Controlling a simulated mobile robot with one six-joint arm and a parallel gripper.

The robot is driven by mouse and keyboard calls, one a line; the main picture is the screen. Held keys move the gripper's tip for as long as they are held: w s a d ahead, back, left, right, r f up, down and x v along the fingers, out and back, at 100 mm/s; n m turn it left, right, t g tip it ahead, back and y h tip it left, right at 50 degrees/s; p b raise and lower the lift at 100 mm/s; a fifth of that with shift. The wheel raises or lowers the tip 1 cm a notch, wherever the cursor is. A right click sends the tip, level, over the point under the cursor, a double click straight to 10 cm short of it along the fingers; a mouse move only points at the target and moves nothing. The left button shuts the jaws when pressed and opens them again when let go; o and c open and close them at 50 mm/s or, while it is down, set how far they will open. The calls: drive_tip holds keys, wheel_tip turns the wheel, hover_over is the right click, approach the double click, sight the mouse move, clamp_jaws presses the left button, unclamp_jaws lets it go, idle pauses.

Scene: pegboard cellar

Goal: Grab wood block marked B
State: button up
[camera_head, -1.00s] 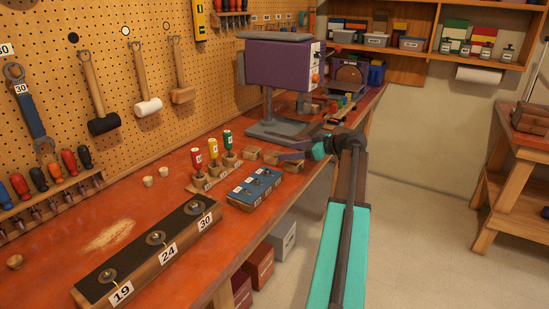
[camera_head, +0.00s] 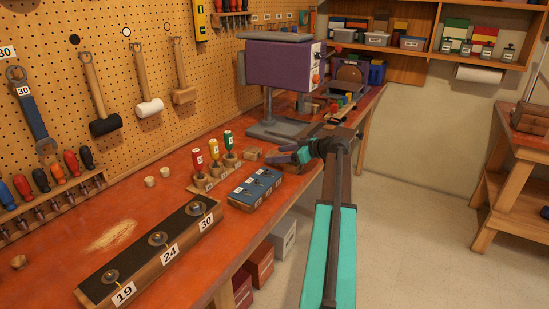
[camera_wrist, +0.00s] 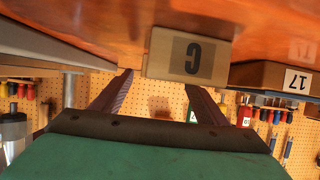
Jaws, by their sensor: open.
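My gripper (camera_head: 272,157) is open over the bench edge, in front of the small wood blocks. A plain wood block (camera_head: 252,153) lies on the bench just left of my fingertips; its marking is too small to read. Other blocks behind my gripper are partly hidden. In the wrist view, a wood block (camera_wrist: 188,58) with a dark label shows just beyond my open fingers (camera_wrist: 158,82). I cannot read a B on any block.
A blue socket tray (camera_head: 256,188) and a rack of screwdrivers (camera_head: 214,174) stand left of my gripper. A purple drill press (camera_head: 277,65) stands behind. A long block numbered 19, 24 and 30 (camera_head: 150,255) lies nearer.

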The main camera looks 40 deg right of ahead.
sight(274, 154)
drive_tip(key=shift+x, duration=1.4)
drive_tip(key=c, duration=1.1)
drive_tip(key=shift+c, duration=0.2)
drive_tip(key=shift+r+b, duration=0.6)
drive_tip(key=shift+r, duration=4.35)
